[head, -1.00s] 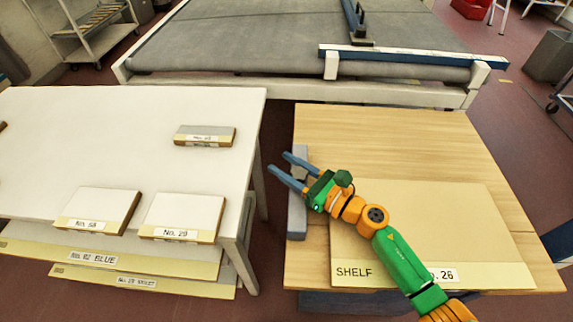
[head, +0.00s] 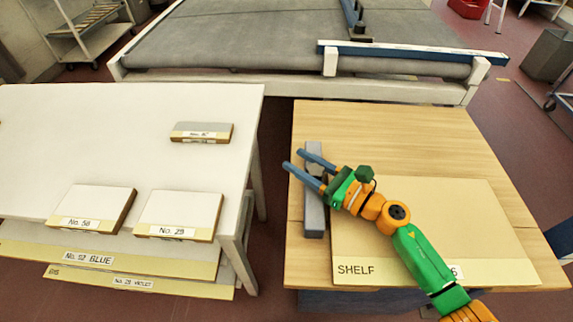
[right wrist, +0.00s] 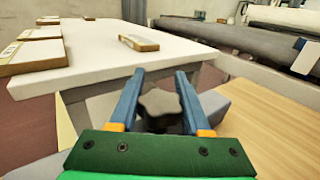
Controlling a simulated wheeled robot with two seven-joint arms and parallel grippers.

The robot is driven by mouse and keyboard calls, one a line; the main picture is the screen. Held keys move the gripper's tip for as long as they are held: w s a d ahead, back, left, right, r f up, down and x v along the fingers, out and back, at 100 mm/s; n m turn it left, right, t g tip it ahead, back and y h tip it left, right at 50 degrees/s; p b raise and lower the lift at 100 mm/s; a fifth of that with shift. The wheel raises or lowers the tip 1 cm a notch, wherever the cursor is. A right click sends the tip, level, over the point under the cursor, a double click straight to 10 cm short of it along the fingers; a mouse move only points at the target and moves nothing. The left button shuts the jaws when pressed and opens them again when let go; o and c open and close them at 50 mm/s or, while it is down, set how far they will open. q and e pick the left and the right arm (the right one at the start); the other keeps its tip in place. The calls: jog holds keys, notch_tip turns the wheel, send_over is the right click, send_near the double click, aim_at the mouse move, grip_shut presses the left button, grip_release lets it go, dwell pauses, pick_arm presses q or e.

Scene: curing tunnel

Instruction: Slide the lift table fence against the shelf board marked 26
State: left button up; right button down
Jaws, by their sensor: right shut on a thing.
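The lift table fence (head: 314,218) is a grey bar near the left edge of the wooden lift table (head: 400,130). The tan shelf board (head: 430,215), labelled SHELF with its number partly hidden by my right arm, lies on the table just right of the fence. Only a narrow strip, if any, shows between them; I cannot tell if they touch. My right gripper (head: 299,156) is shut on the fence's dark knob (right wrist: 160,105), which sits between the fingers in the right wrist view. My left gripper is not in view.
A white table (head: 110,130) with small labelled boards, including No. 29 (head: 178,212), stands to the left across a gap. Longer labelled boards lie below it. A grey conveyor (head: 240,40) with a blue rail (head: 410,54) is behind the lift table.

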jog(key=shift+d+f, duration=0.15)
jog(key=shift+d, duration=0.65)
jog(key=shift+c, duration=1.8)
grip_release()
jog(key=b+v, duration=0.2)
jog(key=v, duration=0.4)
jog(key=shift+s+d, duration=0.25)
jog(key=shift+d, duration=0.05)
jog(key=shift+s+d, duration=0.15)
jog(key=shift+d, duration=0.1)
